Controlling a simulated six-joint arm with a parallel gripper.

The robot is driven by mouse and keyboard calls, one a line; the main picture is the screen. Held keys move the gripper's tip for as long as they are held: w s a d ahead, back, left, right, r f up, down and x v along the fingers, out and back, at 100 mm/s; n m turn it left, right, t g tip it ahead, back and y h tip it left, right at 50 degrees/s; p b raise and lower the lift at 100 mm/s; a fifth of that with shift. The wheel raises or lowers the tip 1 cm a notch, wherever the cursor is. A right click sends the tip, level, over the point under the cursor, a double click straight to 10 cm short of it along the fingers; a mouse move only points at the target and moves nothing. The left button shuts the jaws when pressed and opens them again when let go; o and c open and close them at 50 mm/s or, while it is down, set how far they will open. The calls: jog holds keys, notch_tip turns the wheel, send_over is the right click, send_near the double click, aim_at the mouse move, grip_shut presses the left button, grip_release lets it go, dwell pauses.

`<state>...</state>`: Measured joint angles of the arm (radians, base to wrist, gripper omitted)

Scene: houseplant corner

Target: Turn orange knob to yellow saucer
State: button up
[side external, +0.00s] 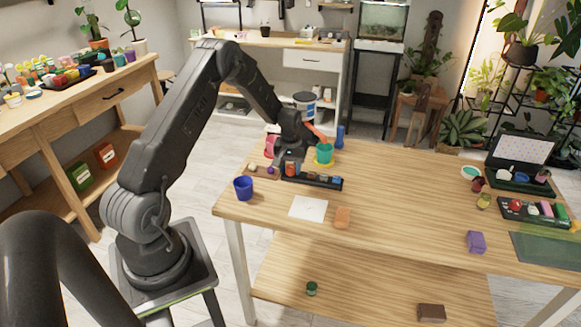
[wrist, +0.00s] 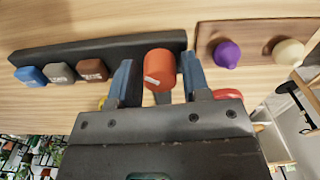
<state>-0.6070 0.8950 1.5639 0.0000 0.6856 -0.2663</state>
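The orange knob (wrist: 160,66) stands on a black panel (wrist: 95,52), with a small white mark on its side facing the gripper. My gripper (wrist: 160,82) is open, one finger on each side of the knob, with a narrow gap seeming to show at both sides. In the side external view my gripper (side external: 291,163) is low over the left part of the black panel (side external: 325,183). The yellow saucer (side external: 317,163) is just behind the panel, under a green pot (side external: 325,153). In the wrist view, a bit of yellow shows beside the left finger, its owner unclear.
Blue (wrist: 30,75), grey and brown knobs share the panel. A wooden board (wrist: 258,36) carries a purple knob (wrist: 227,54) and a cream knob (wrist: 287,51). The table's middle is clear.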

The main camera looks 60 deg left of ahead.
aim_at(291, 166)
jog(key=shift+o, duration=1.3)
jog(key=shift+r, duration=0.1)
notch_tip(291, 166, up, 14)
jog(key=shift+f, duration=0.2)
